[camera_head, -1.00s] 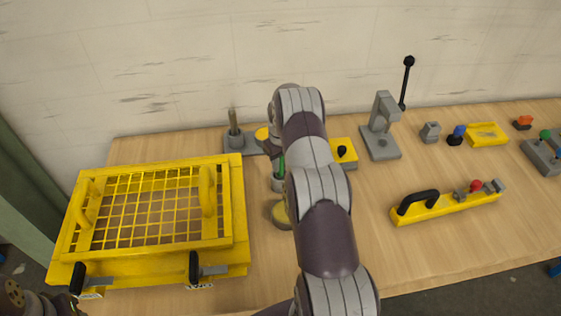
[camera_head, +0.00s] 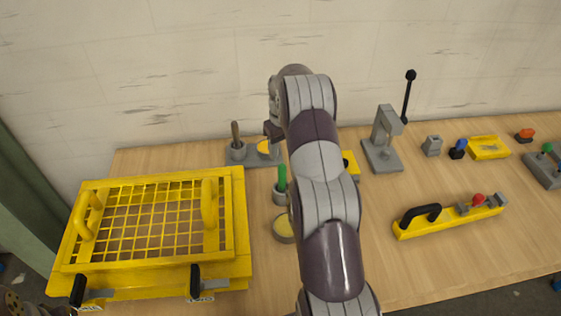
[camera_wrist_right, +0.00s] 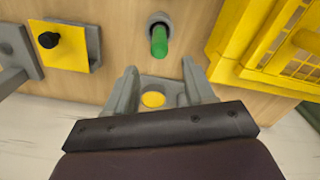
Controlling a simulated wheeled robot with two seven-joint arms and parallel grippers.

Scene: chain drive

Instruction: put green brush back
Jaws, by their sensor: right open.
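The green brush (camera_head: 282,178) stands upright in a small grey cup (camera_head: 279,196) on the bench, right of the yellow cage. In the right wrist view the green brush (camera_wrist_right: 159,42) shows end-on with its cup (camera_wrist_right: 158,19) around its base. My right gripper (camera_wrist_right: 160,84) is open and empty. Its fingers are apart from the brush, over the grey plate (camera_wrist_right: 153,84) with a yellow disc. In the head view my right gripper (camera_head: 271,131) is behind the brush, partly hidden by my arm.
The yellow mesh cage (camera_head: 240,210) fills the bench's left. A brown-handled tool (camera_head: 235,137) stands on the back plate. A round yellow-topped tin (camera_head: 284,228) sits in front of the cup. A grey press (camera_head: 383,150) and a yellow bar with black handle (camera_head: 445,222) are at right.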

